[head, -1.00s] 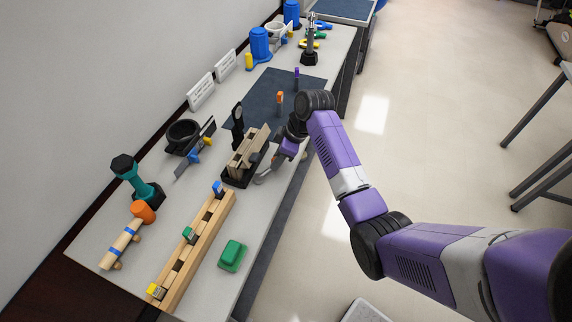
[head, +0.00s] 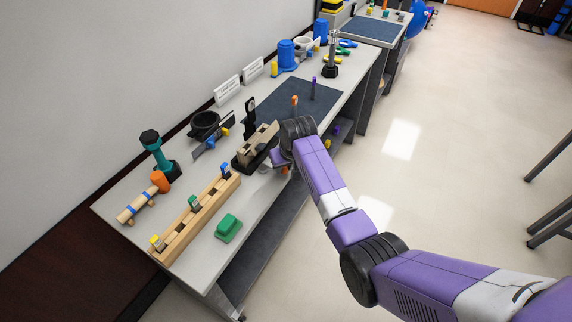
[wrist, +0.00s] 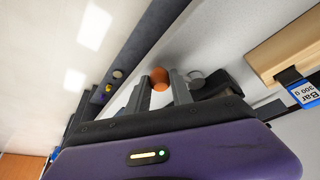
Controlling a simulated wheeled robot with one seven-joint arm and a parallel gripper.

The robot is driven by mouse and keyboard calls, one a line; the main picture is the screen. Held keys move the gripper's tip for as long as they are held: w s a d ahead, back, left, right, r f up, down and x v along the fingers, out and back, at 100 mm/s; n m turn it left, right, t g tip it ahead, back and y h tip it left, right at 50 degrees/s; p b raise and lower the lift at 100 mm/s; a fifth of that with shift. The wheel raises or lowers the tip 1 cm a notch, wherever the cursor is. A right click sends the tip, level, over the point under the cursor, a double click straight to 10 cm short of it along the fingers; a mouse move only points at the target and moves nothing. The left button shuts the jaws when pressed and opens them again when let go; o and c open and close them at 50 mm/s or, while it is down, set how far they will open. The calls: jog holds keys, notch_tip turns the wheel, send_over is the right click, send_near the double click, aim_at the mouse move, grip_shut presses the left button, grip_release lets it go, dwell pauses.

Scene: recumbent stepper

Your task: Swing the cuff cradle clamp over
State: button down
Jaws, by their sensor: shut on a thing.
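A wooden block sits in a black cradle (head: 242,160) on the bench, which I take to be the cuff cradle. My gripper (wrist: 160,80) is at the cradle's right side, by the bench's front edge; in the head view my own arm hides most of its fingers. In the wrist view an orange round knob (wrist: 159,78) sits between the two grey fingers, and the gripper is shut on it. I take the knob to be the clamp's handle end. How the clamp joins the cradle is hidden.
A long wooden rack (head: 184,232) with coloured clips and a green block (head: 229,228) are nearer me. A black ring (head: 205,122) stands behind, left of the cradle. Upright pegs stand on a dark mat (head: 270,105). Open floor lies right of the bench.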

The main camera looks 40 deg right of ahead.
jog(key=shift+s+a+r+m, duration=0.1)
jog(key=shift+a+m, duration=0.25)
jog(key=shift+m, duration=0.25)
jog(key=shift+h, duration=0.3)
jog(key=c, duration=1.1)
grip_release()
jog(key=shift+s, duration=0.1)
jog(key=v, duration=0.7)
jog(key=shift+a+r, duration=0.1)
jog(key=shift+r, duration=0.25)
